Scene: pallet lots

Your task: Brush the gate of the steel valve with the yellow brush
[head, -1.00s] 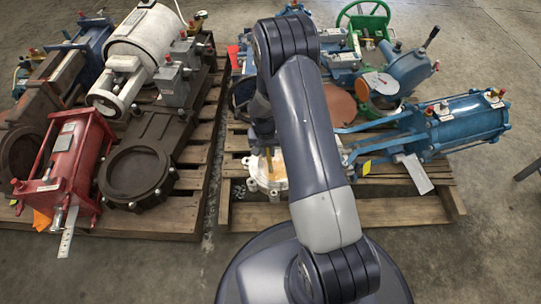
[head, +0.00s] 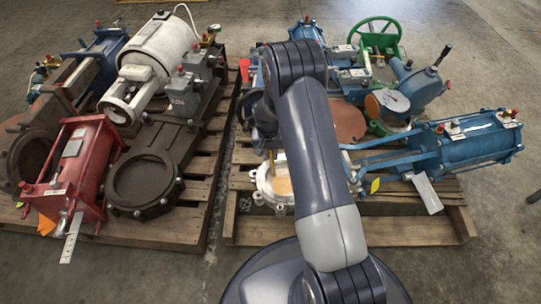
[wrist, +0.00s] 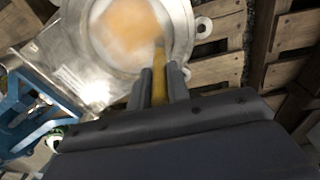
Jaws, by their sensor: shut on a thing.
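The steel valve is a pale silver ring with an orange-tinted gate. It lies on the right pallet, partly behind my arm, in the head view (head: 264,188). In the wrist view the valve's ring (wrist: 182,28) fills the top, and its gate (wrist: 125,32) looks orange in the middle and whitish around it. My gripper (wrist: 160,84) is shut on the yellow brush (wrist: 159,68). The brush's far end lies over the gate's edge near the ring; I cannot tell whether it touches. The brush also shows beside my arm in the head view (head: 271,162).
Blue actuator valves (head: 468,138) lie right of the steel valve, with a green handwheel (head: 378,38) behind. The left pallet (head: 190,210) holds a red actuator (head: 75,170), a dark valve and a white motor. Bare floor separates the pallets and lies at right.

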